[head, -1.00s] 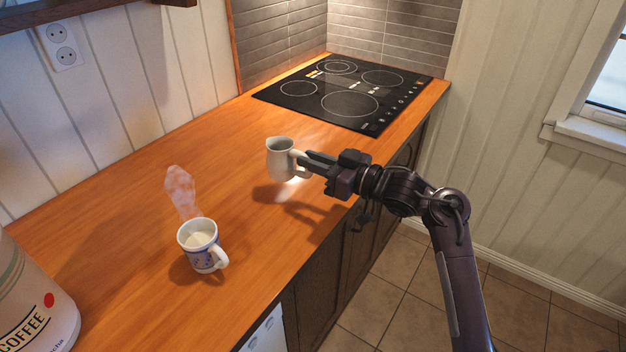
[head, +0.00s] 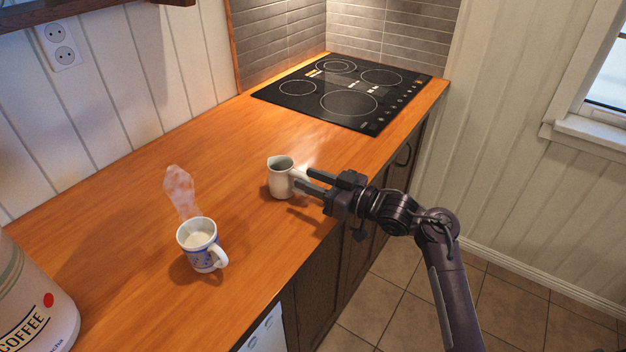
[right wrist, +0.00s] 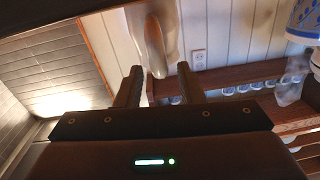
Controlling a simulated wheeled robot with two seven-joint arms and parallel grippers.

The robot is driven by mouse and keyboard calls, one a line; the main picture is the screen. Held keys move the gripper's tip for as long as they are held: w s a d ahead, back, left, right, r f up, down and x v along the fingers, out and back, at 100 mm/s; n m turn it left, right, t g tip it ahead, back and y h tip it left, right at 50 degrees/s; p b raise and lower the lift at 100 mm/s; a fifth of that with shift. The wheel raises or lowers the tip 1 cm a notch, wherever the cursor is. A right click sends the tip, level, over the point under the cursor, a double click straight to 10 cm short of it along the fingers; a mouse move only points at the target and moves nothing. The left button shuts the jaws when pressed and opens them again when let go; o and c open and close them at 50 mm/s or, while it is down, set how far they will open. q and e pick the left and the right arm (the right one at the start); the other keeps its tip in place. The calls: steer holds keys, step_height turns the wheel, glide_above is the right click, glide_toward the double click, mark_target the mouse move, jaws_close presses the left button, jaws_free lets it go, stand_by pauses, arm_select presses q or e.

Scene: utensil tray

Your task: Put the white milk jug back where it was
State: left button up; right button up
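The white milk jug (head: 281,180) stands upright on the wooden counter, between the mug and the hob, with its handle toward my right gripper. My right gripper (head: 303,180) is open at the handle side of the jug. In the right wrist view the jug (right wrist: 150,25) is cut off by the top edge, and its handle end shows between and just beyond the spread fingertips (right wrist: 159,72). I see a gap on both sides of the handle there. My left gripper is not in view.
A blue-and-white mug (head: 200,246) of pale liquid steams nearer on the counter (head: 130,230). A coffee canister (head: 35,305) stands at the lower left. The black hob (head: 350,90) is at the back. The counter is clear left of the jug.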

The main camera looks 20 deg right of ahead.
steer(key=shift+r, duration=0.2)
steer(key=shift+s+d+f, duration=0.15)
steer(key=shift+s+d, duration=0.1)
steer(key=b+v, duration=0.2)
steer(key=v, duration=0.9)
steer(key=shift+s+d, duration=0.1)
steer(key=shift+s, duration=0.1)
